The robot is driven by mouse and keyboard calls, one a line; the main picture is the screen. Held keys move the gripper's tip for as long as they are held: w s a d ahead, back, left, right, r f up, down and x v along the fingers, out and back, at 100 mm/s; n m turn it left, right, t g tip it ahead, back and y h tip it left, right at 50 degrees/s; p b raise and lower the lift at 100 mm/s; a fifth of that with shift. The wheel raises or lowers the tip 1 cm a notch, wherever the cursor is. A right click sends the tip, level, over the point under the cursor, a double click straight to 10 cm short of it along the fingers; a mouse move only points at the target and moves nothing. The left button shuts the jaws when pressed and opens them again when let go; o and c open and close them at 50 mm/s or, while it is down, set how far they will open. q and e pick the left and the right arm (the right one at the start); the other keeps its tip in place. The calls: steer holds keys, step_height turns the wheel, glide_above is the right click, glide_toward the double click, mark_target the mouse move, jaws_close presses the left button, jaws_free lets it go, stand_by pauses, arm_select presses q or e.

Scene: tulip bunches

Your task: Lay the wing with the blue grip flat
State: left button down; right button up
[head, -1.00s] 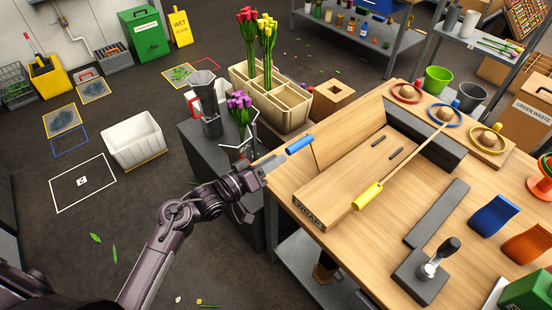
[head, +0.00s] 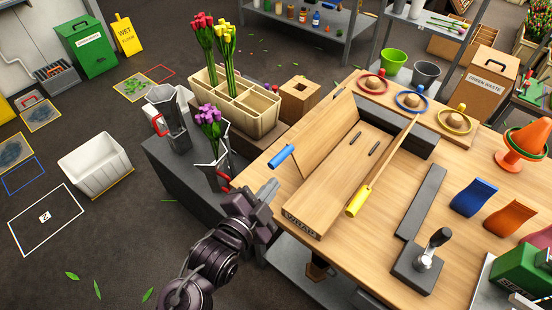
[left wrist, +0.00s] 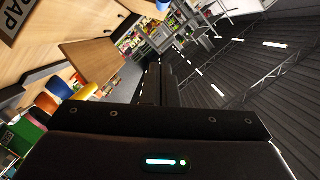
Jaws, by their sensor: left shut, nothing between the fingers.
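The wing with the blue grip (head: 326,130) is a wooden panel standing tilted up along the left side of the wrap board (head: 318,205). Its blue grip (head: 282,157) sticks out at the panel's near end. The other wing, with the yellow grip (head: 357,201), shows nearly edge-on at the board's right side. My left gripper (head: 269,190) is shut and empty, just below and left of the blue grip, apart from it. In the left wrist view its dark fingers (left wrist: 155,85) are together, and a blue piece shows at the top edge. My right gripper is out of view.
Purple tulips (head: 209,118) stand in a holder close left of my left gripper. A wooden crate (head: 260,112) with red and yellow tulips is behind. A lever tool (head: 424,258) and dark bar lie at the right. Air above the board's middle is clear.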

arm_select(q)
steer(key=w+d+f+p, duration=0.2)
steer(key=w+f+p, duration=0.1)
steer(key=w, duration=0.7)
steer(key=shift+w+f, duration=0.15)
steer(key=shift+f, duration=0.5)
steer(key=shift+a, duration=0.1)
